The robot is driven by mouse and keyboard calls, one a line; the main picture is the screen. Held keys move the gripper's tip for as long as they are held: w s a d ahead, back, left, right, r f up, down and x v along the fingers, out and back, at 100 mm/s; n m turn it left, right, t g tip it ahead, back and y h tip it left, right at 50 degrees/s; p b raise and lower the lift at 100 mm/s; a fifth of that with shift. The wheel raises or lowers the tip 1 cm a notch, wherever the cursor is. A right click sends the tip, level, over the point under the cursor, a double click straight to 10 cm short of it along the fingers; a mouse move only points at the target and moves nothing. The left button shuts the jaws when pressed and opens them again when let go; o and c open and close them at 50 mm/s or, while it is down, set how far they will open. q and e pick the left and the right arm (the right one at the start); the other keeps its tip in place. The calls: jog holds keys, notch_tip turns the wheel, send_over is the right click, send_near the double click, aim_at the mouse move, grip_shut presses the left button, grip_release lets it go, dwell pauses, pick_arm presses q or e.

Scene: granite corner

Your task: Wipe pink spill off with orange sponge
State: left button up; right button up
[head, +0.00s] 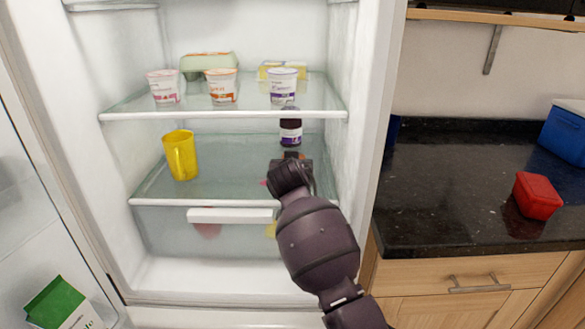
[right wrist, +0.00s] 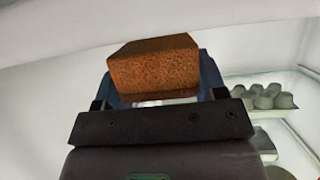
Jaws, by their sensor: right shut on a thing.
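My right gripper (right wrist: 160,92) is shut on the orange sponge (right wrist: 157,66), which shows as an orange-brown block in the right wrist view. In the head view my right arm reaches into the open fridge, and the gripper (head: 291,160) is over the lower glass shelf (head: 225,183). Only a small bit of the sponge (head: 293,154) shows there past the gripper. A small patch of the pink spill (head: 264,182) shows on the shelf just left of my gripper; my arm may hide more. I cannot tell whether the sponge touches the shelf. My left gripper is not in view.
A yellow mug (head: 181,156) stands left on the same shelf, and a dark bottle (head: 291,128) stands behind my gripper. Yogurt cups (head: 221,86) and an egg carton (head: 209,64) are on the shelf above. The fridge's right wall is close to my arm.

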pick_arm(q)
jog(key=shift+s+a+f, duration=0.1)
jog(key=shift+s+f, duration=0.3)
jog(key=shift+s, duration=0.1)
pick_arm(e)
jog(key=shift+f, duration=0.3)
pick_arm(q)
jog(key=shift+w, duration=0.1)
pick_arm(e)
jog(key=shift+f, duration=0.2)
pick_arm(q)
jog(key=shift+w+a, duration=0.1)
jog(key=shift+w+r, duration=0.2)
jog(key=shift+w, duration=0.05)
pick_arm(e)
jog(key=shift+f, duration=0.3)
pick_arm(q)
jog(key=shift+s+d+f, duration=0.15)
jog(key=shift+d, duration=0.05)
pick_arm(e)
jog(key=shift+a+f, duration=0.1)
jog(key=shift+a, duration=0.05)
